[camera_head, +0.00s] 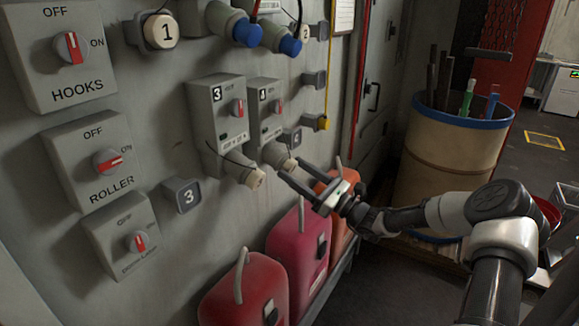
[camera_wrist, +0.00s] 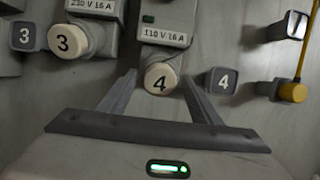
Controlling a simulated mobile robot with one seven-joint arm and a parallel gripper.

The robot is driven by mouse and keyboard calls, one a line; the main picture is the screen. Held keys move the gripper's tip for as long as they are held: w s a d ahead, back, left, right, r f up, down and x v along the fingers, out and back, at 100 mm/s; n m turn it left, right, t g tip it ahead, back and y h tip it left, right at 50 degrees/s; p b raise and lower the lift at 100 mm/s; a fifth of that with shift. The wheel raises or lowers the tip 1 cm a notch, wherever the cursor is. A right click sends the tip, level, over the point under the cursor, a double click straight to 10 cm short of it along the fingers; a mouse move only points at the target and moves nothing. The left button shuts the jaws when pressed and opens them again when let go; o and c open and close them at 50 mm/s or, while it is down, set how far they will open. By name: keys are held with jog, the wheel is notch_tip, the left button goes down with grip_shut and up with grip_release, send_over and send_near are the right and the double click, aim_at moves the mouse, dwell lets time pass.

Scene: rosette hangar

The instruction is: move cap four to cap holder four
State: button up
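Cap four (camera_wrist: 161,78) is a round cream cap with a black 4. It sits on the socket below the "110 V 16 A" box (camera_wrist: 168,22); in the head view this grey box (camera_head: 264,108) is on the wall. Cap holder four (camera_wrist: 222,80) is a dark grey square plate marked 4, just right of the cap and empty; it also shows in the head view (camera_head: 291,137). My gripper (camera_wrist: 158,76) is open, with one finger on each side of cap four and gaps visible. In the head view my gripper (camera_head: 292,168) points at the wall by that socket.
Cap three (camera_wrist: 66,42) sits on the neighbouring socket to the left, beside empty cap holder three (camera_wrist: 27,37). A yellow cap on a cord (camera_wrist: 293,92) hangs at the right. Red canisters (camera_head: 300,250) stand below my gripper. A blue-rimmed barrel (camera_head: 445,155) stands at right.

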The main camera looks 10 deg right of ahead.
jog(key=c, duration=1.3)
jog(key=shift+s+d+f, duration=0.1)
jog(key=shift+d, duration=0.05)
jog(key=shift+v, duration=2.8)
